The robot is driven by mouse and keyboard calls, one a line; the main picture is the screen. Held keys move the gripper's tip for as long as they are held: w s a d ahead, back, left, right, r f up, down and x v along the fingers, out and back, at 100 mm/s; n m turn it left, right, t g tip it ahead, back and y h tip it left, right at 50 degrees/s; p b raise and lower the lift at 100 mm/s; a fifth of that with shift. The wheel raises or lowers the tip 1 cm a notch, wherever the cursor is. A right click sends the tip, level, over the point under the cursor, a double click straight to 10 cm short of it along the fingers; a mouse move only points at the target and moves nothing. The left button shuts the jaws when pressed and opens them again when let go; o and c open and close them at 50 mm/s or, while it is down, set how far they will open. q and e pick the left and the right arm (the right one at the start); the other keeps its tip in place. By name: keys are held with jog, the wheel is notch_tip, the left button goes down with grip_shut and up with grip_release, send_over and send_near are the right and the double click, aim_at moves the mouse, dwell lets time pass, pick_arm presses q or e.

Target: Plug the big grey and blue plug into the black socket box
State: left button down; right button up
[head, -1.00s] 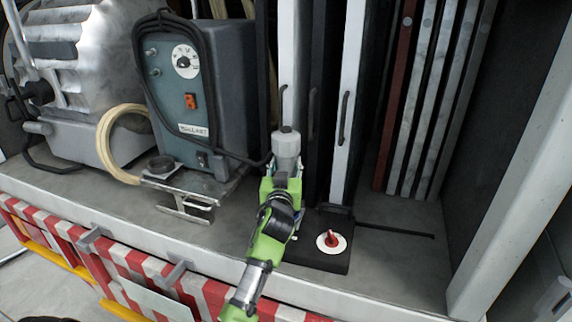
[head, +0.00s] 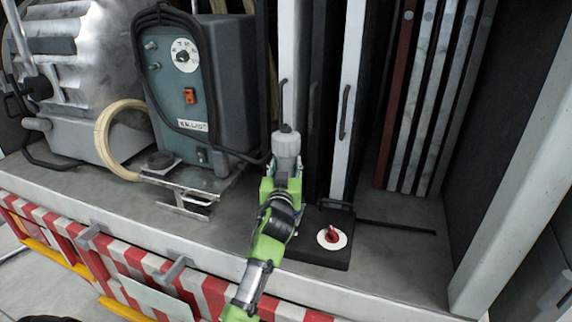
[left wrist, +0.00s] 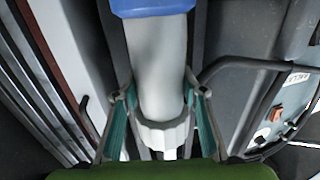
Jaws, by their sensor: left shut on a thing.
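The big plug (head: 286,148) shows in the head view as a grey upright cylinder in my left gripper (head: 281,180). In the left wrist view the plug (left wrist: 157,70) has a grey body, a blue end at the top edge and a pale ribbed collar. My left gripper (left wrist: 154,108) is shut on the grey body, a finger on each side. The black socket box (head: 318,248) sits on the truck bed, right of and below the plug, with a red switch (head: 331,236) on a white disc. The gripper arm covers the box's left part, and I cannot see a socket opening. My right gripper is not in view.
A grey-blue ballast unit (head: 205,90) with a dial stands left of the plug, its black cable looping down toward it. Tall white and black panels (head: 347,110) stand close behind.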

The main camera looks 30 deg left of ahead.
aim_at(285, 157)
pick_arm(q)
jog(key=shift+f+b, duration=0.4)
jog(key=shift+b, duration=0.05)
jog(key=c, duration=1.3)
grip_release()
jog(key=shift+o, duration=0.5)
jog(key=o, duration=0.3)
jog(key=shift+f, duration=0.2)
jog(key=shift+o, duration=0.2)
jog(key=shift+r, duration=0.25)
jog(key=shift+r+p, duration=2.2)
jog(key=shift+r, duration=0.2)
jog(key=shift+f, duration=0.1)
